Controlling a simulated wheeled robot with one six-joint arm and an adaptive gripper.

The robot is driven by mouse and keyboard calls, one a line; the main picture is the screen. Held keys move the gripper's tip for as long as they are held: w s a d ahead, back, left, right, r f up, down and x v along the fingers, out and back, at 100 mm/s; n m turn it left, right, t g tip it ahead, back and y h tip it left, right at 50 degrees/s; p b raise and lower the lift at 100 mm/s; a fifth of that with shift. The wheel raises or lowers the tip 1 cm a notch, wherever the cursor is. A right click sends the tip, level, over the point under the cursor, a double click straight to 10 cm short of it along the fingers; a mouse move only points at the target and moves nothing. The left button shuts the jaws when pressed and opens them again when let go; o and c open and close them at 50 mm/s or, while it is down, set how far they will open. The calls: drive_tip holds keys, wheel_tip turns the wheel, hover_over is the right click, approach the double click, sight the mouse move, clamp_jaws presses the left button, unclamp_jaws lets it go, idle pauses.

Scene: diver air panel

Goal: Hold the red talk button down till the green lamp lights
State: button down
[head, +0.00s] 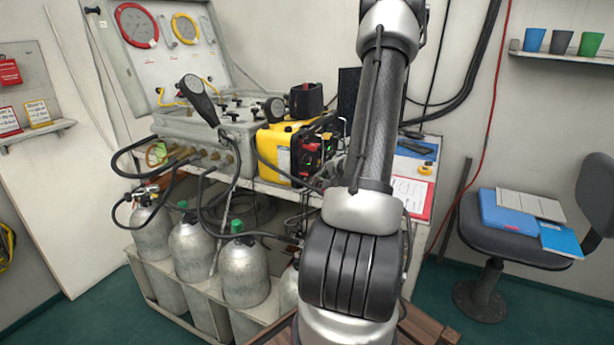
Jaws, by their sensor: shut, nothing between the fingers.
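The yellow box (272,148) with a dark front panel (312,150) sits on the bench, right of the grey air panel. Small red and green spots show on that dark front. They are too small to tell which is the talk button or the lamp, or whether a lamp is lit. My arm rises through the middle of the head view and covers the area just right of the box. My gripper cannot be made out; it is hidden behind the arm or outside the picture.
Grey cylinders (246,270) stand below. A red clipboard (418,200) lies right of my arm. A chair (515,240) holds blue folders.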

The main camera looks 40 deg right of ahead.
drive_tip(key=shift+s+d, duration=0.35)
drive_tip(key=shift+s, duration=0.55)
drive_tip(key=shift+s+d, duration=0.35)
drive_tip(key=shift+s, duration=0.5)
drive_tip(key=a+r+n+g+y, duration=0.1)
drive_tip(key=a+r+n+y, duration=0.4)
drive_tip(key=a, duration=0.8)
drive_tip(key=a+r+n+g+y, duration=0.2)
drive_tip(key=a+r+n, duration=0.3)
drive_tip(key=a+r, duration=0.5)
drive_tip(key=s+a+r+n+g, duration=0.2)
drive_tip(key=s+a+n+g, duration=0.25)
drive_tip(key=s+a, duration=0.65)
drive_tip(key=s+d+r+n+h, duration=0.3)
drive_tip(key=s+r+n+h, duration=0.1)
drive_tip(key=s, duration=0.3)
drive_tip(key=shift+s+r+t+h, duration=0.3)
drive_tip(key=shift+s+r+t, duration=0.05)
drive_tip(key=shift+r, duration=0.2)
